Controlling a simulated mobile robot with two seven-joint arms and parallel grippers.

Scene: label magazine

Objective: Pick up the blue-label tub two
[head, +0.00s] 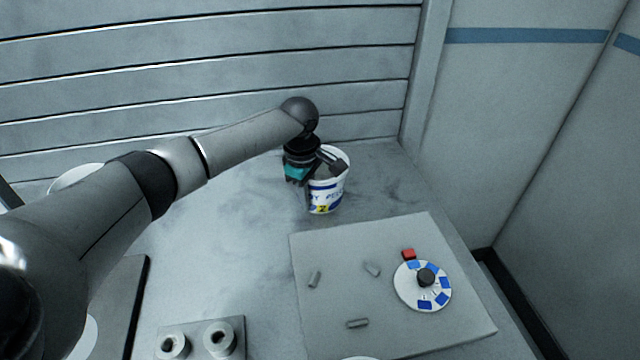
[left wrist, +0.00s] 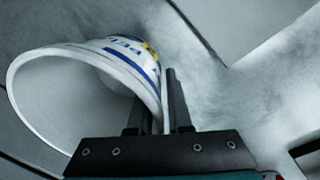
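The blue-label tub two (head: 327,196) is a white tub with blue bands, blue lettering and a yellow patch with a 2. It stands upright at the back of the grey table; I see no clear gap beneath it. My left gripper (head: 329,160) reaches its rim from the left. In the left wrist view the tub (left wrist: 75,95) shows its open mouth and empty-looking inside. The fingers of the left gripper (left wrist: 160,112) straddle its wall, one inside and one outside, with little space around the wall. My right gripper is not in view.
A light grey board (head: 330,270) lies in front of the tub, with several small grey pieces, a red block (head: 408,254) and a white dial with blue marks (head: 404,291). A block with two round posts (head: 200,340) is at the front. Walls stand behind and right.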

